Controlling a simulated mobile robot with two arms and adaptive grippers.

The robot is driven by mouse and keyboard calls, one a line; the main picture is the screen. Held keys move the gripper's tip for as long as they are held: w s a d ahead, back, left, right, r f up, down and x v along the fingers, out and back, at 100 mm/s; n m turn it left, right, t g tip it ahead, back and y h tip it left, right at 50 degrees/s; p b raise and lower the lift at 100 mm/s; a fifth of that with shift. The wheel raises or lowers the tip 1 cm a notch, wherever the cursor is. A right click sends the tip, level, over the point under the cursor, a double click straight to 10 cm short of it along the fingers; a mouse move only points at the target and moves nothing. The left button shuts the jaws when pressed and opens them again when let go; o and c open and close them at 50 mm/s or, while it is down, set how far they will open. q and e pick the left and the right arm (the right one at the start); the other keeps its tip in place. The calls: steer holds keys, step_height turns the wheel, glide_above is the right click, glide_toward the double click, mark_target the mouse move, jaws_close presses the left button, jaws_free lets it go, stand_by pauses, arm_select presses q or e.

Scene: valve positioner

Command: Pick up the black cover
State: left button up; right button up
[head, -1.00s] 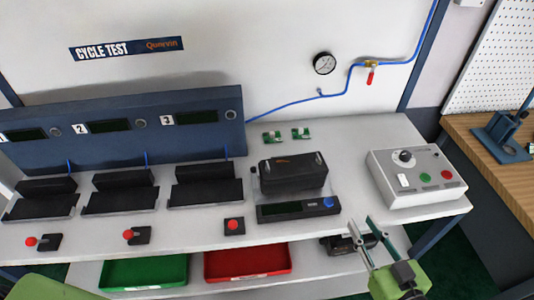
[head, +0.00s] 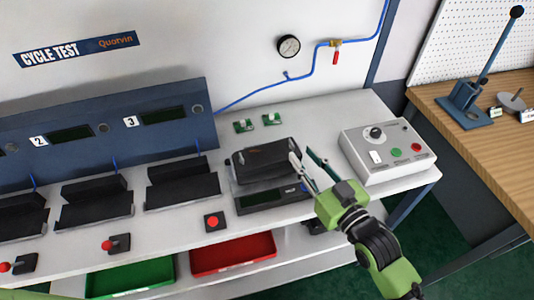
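The black cover (head: 264,157), a box shape with a small orange mark on top, sits on the bench. My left gripper is not in view.
A grey control box (head: 388,151) stands to the right. Several black test stations (head: 182,190) line the left. A red button (head: 213,221) is in front. Green (head: 138,277) and red (head: 233,254) trays sit below.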

mark_target(295, 147)
steer(key=p+x, duration=0.1)
steer(key=x, duration=0.4)
steer(key=shift+s+a, duration=0.1)
jaws_close()
steer(key=shift+r, duration=0.2)
